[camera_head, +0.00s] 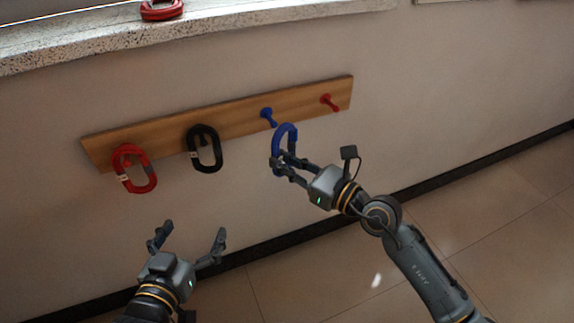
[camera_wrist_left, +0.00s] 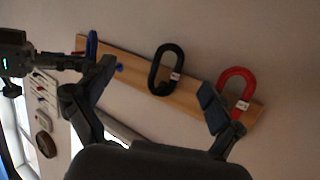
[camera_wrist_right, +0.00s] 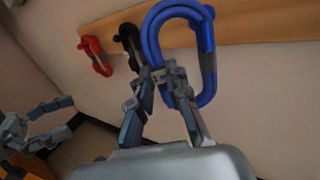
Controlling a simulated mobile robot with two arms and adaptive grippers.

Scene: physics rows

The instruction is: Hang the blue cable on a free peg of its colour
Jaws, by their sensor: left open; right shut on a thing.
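The blue cable (camera_head: 286,134) is a coiled loop, held upright in front of the wooden peg board (camera_head: 235,125). My right gripper (camera_head: 283,168) is shut on the blue cable's lower left part; the cable also shows large in the right wrist view (camera_wrist_right: 207,50). A blue peg (camera_head: 267,115) sticks out of the board, bare, just above and left of the blue cable in the head view. The cable looks apart from the peg, but the depth between them is hard to tell. My left gripper (camera_head: 187,243) is open and empty, low in front of the wall.
A red cable (camera_head: 121,160) and a black cable (camera_head: 192,143) hang on the board's left part. A bare red peg (camera_head: 328,101) is at its right end. Another red coil (camera_head: 161,10) lies on the stone ledge (camera_head: 215,20) above. The floor below is clear.

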